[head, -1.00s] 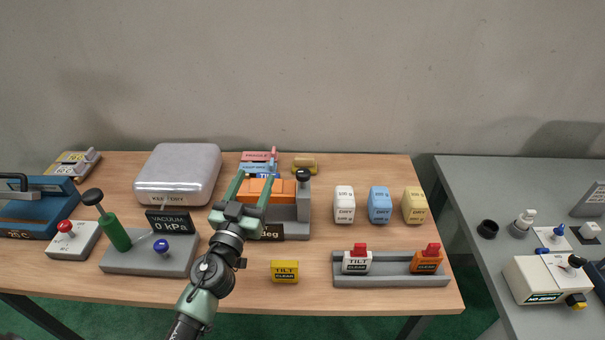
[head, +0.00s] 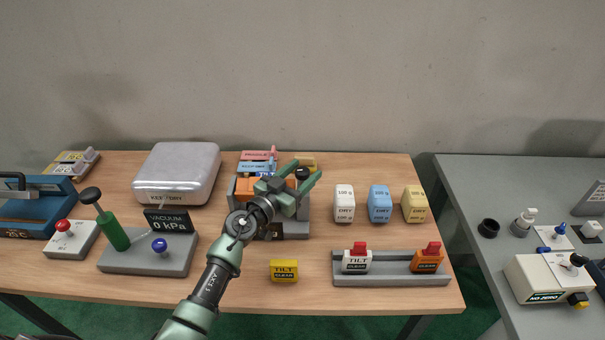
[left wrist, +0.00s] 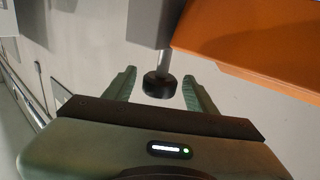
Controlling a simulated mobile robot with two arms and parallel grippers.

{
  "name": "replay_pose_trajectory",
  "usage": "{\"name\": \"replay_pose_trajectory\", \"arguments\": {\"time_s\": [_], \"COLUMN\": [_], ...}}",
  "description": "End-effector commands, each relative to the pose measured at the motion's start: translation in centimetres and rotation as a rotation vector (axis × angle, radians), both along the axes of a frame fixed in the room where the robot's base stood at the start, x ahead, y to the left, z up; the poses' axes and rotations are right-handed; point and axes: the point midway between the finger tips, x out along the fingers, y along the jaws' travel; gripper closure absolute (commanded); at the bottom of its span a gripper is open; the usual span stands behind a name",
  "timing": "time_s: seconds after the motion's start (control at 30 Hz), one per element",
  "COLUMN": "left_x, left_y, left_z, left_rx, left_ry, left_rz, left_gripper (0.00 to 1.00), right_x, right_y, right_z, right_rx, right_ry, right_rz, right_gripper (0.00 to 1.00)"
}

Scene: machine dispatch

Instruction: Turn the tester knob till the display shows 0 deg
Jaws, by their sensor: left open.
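The tester (head: 301,214) is a grey stand with an orange block (head: 247,187) on it, on the wooden table. Its black knob (head: 302,173) is at the upper right of the stand. My left gripper (head: 304,175) is open, with its fingers on either side of the knob in the head view. In the left wrist view the knob (left wrist: 160,86) hangs on a short shaft between the two open fingers (left wrist: 159,82), with gaps on both sides. The tester's display (head: 291,230) is mostly hidden behind my left arm, and its reading cannot be made out. My right gripper is not in view.
Pink and blue labelled items (head: 259,157) and a yellow item (head: 306,162) lie behind the tester. A vacuum pump (head: 150,262) stands to the left. A yellow TILT block (head: 284,271) lies in front.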

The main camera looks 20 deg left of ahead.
Motion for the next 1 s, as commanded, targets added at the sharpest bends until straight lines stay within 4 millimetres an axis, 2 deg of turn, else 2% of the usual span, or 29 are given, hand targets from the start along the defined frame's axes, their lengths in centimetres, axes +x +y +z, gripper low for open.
{"name": "replay_pose_trajectory", "arguments": {"time_s": [0.23, 0.27, 0.43, 0.47, 0.77, 1.0], "left_x": [0.1, 0.1, 0.1, 0.1, 0.1, 0.2], "left_y": [-0.1, -0.1, -0.1, -0.1, 0.0, 0.2], "left_z": [0.0, 0.0, 0.0, 0.0, -0.1, -0.2], "left_rx": [-0.001, 0.0, 0.0, 0.0, 0.0, 0.004], "left_ry": [0.0, 0.0, 0.0, 0.0, 0.0, 0.0], "left_rz": [0.0, 0.0, 0.0, 0.0, -0.041, -0.18], "left_gripper": [0.44, 0.49, 0.97, 1.0, 1.0, 1.0], "right_x": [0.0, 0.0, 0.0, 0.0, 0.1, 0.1], "right_y": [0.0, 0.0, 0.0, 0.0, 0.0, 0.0], "right_z": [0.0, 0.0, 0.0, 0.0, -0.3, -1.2], "right_rx": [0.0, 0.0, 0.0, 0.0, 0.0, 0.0], "right_ry": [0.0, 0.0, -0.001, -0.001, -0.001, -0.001], "right_rz": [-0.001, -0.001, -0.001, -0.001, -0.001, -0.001], "right_gripper": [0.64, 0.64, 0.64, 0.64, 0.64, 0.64]}}
